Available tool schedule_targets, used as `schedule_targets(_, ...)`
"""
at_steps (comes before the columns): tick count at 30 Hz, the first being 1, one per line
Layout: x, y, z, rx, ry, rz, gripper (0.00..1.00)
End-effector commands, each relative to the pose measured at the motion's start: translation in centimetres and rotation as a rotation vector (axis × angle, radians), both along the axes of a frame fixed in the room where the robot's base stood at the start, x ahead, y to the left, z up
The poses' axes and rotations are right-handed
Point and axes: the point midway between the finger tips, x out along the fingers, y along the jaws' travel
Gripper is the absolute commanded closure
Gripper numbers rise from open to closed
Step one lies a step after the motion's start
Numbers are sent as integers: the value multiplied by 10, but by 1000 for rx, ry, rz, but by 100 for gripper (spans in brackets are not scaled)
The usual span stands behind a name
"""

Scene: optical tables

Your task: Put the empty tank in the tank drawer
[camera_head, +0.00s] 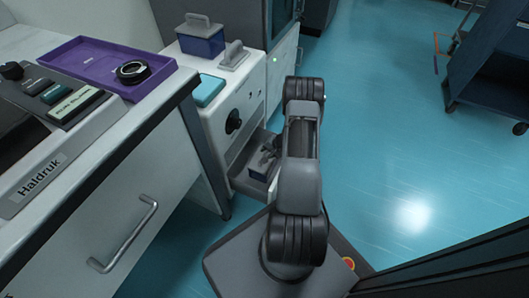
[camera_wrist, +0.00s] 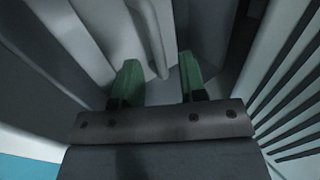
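A pulled-out drawer (camera_head: 240,180) sticks out low from the front of a white cabinet (camera_head: 212,125). My gripper (camera_head: 267,156) is down at this drawer, partly hidden by my own arm. In the wrist view my gripper (camera_wrist: 160,80) has its two green fingertips apart. A pale grey bar, like a handle (camera_wrist: 152,38), reaches toward the gap between them, with no clear contact. A dark box-like shape lies in the drawer by the gripper; I cannot tell whether it is a tank. A dark blue tank (camera_head: 203,47) with a grey handle stands on the cabinet top.
A grey handled piece (camera_head: 234,57) and a teal pad (camera_head: 208,90) are on the cabinet top. A black knob (camera_head: 233,121) sticks out of its front. At left, a bench holds a purple tray (camera_head: 85,62) with a black ring (camera_head: 133,71).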

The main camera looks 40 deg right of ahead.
Motion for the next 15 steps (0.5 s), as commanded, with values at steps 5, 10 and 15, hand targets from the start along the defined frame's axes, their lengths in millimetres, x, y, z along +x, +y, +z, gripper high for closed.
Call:
schedule_targets(5,-17,-10,34,-1,-1,-1,62)
schedule_targets(10,-30,-16,54,0,-1,0,62)
schedule_targets(15,-37,-19,64,0,-1,1,62)
